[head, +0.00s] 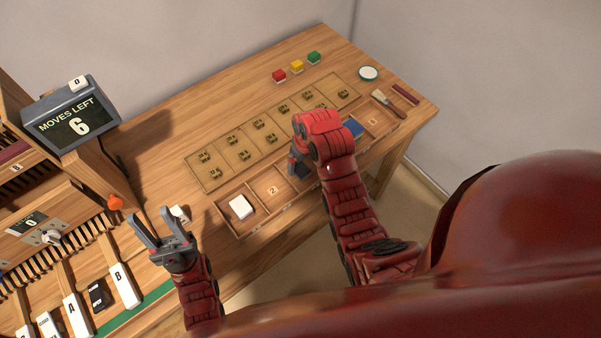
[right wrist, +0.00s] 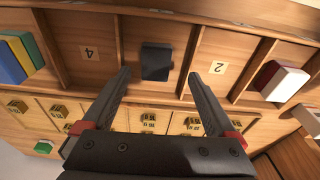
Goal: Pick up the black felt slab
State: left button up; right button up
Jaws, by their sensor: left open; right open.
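The black felt slab (right wrist: 156,60) lies in a tray compartment between those marked 4 and 2 in the right wrist view. My right gripper (right wrist: 158,77) is open, with one fingertip to each side of the slab in the picture and nothing held between them. In the head view my right gripper (head: 297,170) points down over the tray, and the slab is hidden or too dark to make out there. My left gripper (head: 152,213) is open and empty over the left part of the table.
The compartment tray (right wrist: 97,72) has low dividers. A white-faced slab (head: 241,207) and blue slab (head: 354,129) lie in other compartments. A board with brass pieces (head: 244,155) lies behind. The piano-key console (head: 124,284) stands left; a brush (head: 387,103) lies right.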

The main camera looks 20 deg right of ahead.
aim_at(301, 168)
jog(key=shift+w+f+b, duration=0.1)
jog(key=shift+f+b, duration=0.2)
jog(key=shift+f, duration=0.05)
jog(key=shift+w+f+b, duration=0.1)
jog(key=shift+f+b, duration=0.4)
jog(key=shift+b, duration=0.1)
jog(key=shift+w+d+p, duration=0.1)
jog(key=shift+w+p, duration=0.05)
jog(key=shift+p, duration=0.6)
jog(key=f, duration=0.1)
jog(key=p, duration=0.1)
jog(key=f, duration=0.1)
jog(key=shift+w+f, duration=0.25)
jog(key=shift+f, duration=0.3)
jog(key=shift+w, duration=0.1)
jog(key=c, duration=1.4)
